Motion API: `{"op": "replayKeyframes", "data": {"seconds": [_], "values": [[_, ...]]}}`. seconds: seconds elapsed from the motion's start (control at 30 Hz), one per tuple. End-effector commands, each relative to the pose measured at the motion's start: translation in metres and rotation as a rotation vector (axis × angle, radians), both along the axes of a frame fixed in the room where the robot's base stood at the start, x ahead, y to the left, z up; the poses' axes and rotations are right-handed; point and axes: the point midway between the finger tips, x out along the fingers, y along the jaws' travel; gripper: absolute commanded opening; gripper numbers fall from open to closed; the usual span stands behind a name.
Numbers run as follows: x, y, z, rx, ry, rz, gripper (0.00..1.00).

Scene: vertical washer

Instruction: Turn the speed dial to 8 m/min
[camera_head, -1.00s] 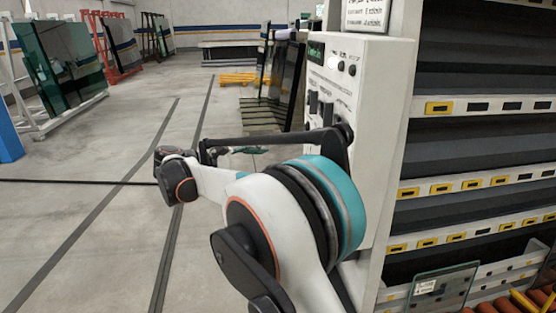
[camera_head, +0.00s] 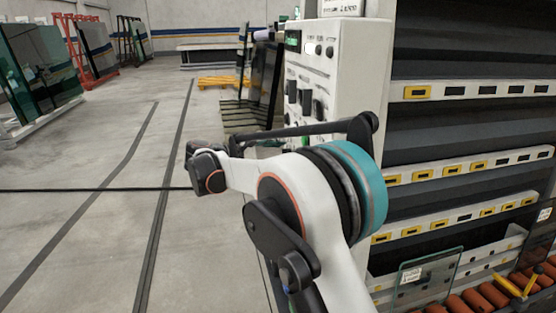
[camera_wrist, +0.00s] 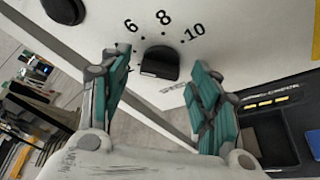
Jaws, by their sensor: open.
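The speed dial (camera_wrist: 160,63) is a black knob on a pale panel (camera_wrist: 235,45) in the wrist view, with printed marks 6, 8 and 10 arced above it. I cannot tell which mark it points at. My gripper (camera_wrist: 159,80) is open, with one teal-padded finger left of the dial and the other right of it. Both fingers look apart from the knob; their depth to the panel is unclear. In the head view the white control panel (camera_head: 345,65) stands beyond my arm, which hides its lower part. I cannot make out the gripper there.
Another black knob (camera_wrist: 64,10) sits at the upper left of the wrist view. In the head view, the washer's shelved side (camera_head: 470,125) is right of the panel, with a small glass pane (camera_head: 428,280) below. Open floor (camera_head: 90,230) lies to the left.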

Motion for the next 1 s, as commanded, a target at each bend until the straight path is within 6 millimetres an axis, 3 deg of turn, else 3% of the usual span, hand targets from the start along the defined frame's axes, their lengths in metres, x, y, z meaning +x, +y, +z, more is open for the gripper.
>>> {"op": "replayKeyframes", "data": {"seconds": [0.3,0.37,0.5,1.0], "values": [[0.0014,-0.0019,-0.0003,0.001,0.000,0.001,0.57],[0.0014,-0.0019,-0.0003,0.001,0.000,0.001,0.45],[0.0014,-0.0018,-0.0003,0.001,0.000,0.001,0.14],[0.0004,-0.0020,-0.0013,0.023,-0.079,0.001,0.13]]}}
